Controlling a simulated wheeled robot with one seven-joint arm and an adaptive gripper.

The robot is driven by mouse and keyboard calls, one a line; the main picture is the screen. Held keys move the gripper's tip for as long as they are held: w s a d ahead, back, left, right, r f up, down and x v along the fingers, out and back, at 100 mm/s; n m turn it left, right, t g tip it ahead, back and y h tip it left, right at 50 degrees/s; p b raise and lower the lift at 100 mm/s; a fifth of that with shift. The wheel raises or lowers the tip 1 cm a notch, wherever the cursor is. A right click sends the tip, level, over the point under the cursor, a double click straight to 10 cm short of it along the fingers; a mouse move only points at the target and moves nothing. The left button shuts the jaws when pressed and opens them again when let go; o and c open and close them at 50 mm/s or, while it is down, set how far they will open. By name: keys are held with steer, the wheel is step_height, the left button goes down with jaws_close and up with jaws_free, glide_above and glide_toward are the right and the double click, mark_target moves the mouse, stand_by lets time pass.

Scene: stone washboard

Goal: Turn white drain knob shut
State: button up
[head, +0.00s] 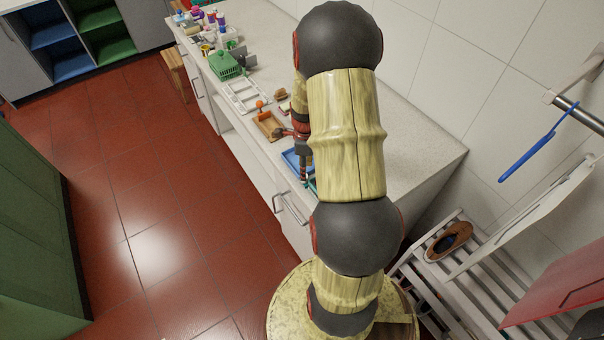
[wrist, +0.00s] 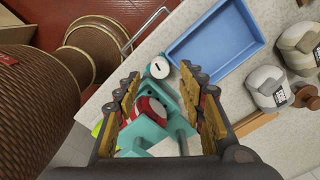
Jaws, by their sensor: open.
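A round white knob (wrist: 159,67) with a short dark mark on its face shows in the wrist view, at the far edge of a teal fixture (wrist: 150,135). A red and white round part (wrist: 150,108) sits within the teal fixture. My gripper (wrist: 161,75) is open and empty, its two fingers to either side of the fixture, with the knob between the fingertips in the picture. I cannot tell whether the fingers touch anything. In the head view my gripper (head: 303,174) is mostly hidden by my arm, and a bit of the teal fixture (head: 312,187) shows beside it.
A blue tray (wrist: 244,52) lies right of the knob. The pale counter (head: 415,150) also holds a wooden tray (head: 262,132), a white rack (head: 240,106) and a green basket (head: 224,68).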

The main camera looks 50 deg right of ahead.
steer(key=shift+f, duration=1.9)
steer(key=shift+c, duration=0.3)
jaws_close()
